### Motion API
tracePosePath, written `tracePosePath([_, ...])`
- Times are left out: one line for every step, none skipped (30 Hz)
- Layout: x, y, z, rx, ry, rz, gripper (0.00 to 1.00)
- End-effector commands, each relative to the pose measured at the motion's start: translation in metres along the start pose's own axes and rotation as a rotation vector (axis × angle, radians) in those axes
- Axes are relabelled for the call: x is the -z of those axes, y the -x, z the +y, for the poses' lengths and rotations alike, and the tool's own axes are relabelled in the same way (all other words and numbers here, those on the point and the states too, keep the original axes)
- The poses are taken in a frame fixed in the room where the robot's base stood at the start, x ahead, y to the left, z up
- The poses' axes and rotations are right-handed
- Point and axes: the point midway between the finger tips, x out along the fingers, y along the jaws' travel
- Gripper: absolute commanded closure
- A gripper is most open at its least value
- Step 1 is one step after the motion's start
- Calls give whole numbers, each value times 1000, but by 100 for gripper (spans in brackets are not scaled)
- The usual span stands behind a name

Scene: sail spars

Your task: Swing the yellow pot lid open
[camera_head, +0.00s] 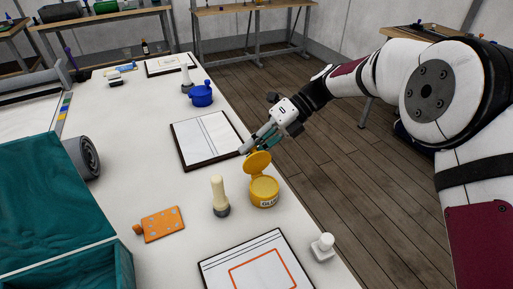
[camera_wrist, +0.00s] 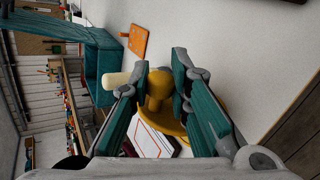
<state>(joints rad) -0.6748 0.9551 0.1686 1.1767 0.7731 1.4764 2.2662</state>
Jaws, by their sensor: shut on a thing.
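My gripper (camera_head: 247,148) is at the lid's upper end, on the side away from the mouth. In the wrist view, my gripper (camera_wrist: 164,82) has its teal fingers shut on a yellow part of the lid (camera_wrist: 157,86). The lid hides much of the pot there, and the exact contact is partly hidden by the fingers.
A cream-handled tool (camera_head: 218,195) stands close left of the pot. An orange plate (camera_head: 163,224) lies farther left. A white stamp-like piece (camera_head: 323,246) and a framed sheet (camera_head: 257,271) are nearer. A framed board (camera_head: 206,138) and a blue pot (camera_head: 202,94) lie beyond.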

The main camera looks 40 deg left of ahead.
Motion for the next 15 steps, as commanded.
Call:
tracePosePath([-1, 1, -3, 1, -14, 7, 100])
tracePosePath([-1, 0, -4, 0, -25, 13, 100])
tracePosePath([-2, 0, -4, -1, -36, 20, 100])
tracePosePath([-2, 0, -4, -2, -44, 25, 100])
tracePosePath([-2, 0, -5, -3, -51, 30, 100])
tracePosePath([-2, 0, -5, -4, -58, 35, 100])
tracePosePath([-2, 0, -5, -4, -63, 38, 100])
tracePosePath([-2, 0, -5, -4, -68, 40, 100])
tracePosePath([-2, 0, -5, -4, -72, 42, 100])
tracePosePath([-2, 0, -5, -5, -74, 44, 100])
tracePosePath([-2, 0, -5, -5, -76, 45, 100])
tracePosePath([-2, 0, -5, -5, -77, 46, 100])
tracePosePath([-2, 0, -5, -5, -78, 47, 100])
tracePosePath([-2, 0, -5, -6, -79, 47, 100])
tracePosePath([-2, 0, -5, -6, -79, 47, 100])
